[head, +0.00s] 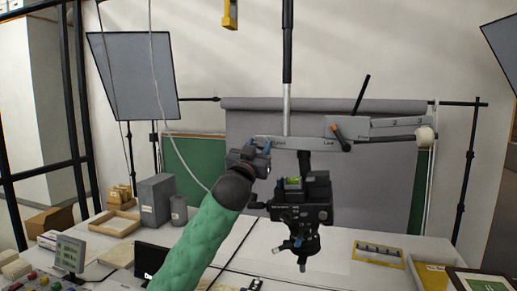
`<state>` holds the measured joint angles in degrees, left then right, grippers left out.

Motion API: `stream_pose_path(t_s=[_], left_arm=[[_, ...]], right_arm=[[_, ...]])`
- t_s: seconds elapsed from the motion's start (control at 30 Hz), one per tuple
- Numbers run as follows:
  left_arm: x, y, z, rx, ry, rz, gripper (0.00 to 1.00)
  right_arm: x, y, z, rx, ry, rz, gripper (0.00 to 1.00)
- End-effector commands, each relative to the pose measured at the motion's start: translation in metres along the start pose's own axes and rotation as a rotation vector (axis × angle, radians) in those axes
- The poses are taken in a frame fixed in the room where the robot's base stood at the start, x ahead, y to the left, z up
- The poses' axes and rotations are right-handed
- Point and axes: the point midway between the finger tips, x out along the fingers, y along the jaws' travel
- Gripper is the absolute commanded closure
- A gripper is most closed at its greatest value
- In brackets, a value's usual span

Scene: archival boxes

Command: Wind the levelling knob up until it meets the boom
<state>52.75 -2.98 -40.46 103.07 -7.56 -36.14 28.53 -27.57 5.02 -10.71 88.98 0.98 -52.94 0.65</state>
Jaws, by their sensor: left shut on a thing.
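The grey boom (285,143) runs level across the middle of the head view, hung from a vertical post. My left gripper (257,155), on the green-sleeved arm, is at the boom's left end. It is shut on a small part there that I take to be the levelling knob. The fingers and wrist largely hide that part. I cannot tell whether the knob touches the boom. A black camera head (303,198) with a yellow-green bubble level (293,183) hangs below the boom. My right gripper is not in view.
A pale round knob or weight (425,137) sits at the boom's right end, and an orange-tipped lever (341,137) nearer its middle. Below, the white table (330,262) holds a grey box (155,200), a wooden tray (115,223) and a small monitor (70,253).

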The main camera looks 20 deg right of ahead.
Motion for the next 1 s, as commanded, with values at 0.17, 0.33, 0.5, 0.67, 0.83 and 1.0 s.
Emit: stream_pose_path(t_s=[0.17, 0.33, 0.5, 0.67, 0.83, 1.0], left_arm=[[0.000, -0.001, -0.001, 0.095, 0.001, 0.039, 0.85], [0.000, -0.001, 0.000, 0.156, -0.001, 0.064, 0.85], [0.000, -0.001, 0.000, 0.184, 0.000, 0.076, 0.85], [0.000, -0.001, 0.000, 0.189, 0.000, 0.079, 0.85], [0.000, -0.001, 0.000, 0.189, 0.000, 0.079, 0.85], [0.000, -0.001, 0.000, 0.189, 0.000, 0.079, 0.43]], right_arm=[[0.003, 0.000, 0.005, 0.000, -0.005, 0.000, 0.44], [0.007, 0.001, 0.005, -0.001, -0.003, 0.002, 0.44], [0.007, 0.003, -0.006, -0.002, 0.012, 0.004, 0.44], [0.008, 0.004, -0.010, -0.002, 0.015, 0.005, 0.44], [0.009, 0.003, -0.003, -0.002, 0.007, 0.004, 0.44], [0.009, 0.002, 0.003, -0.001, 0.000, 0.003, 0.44]])
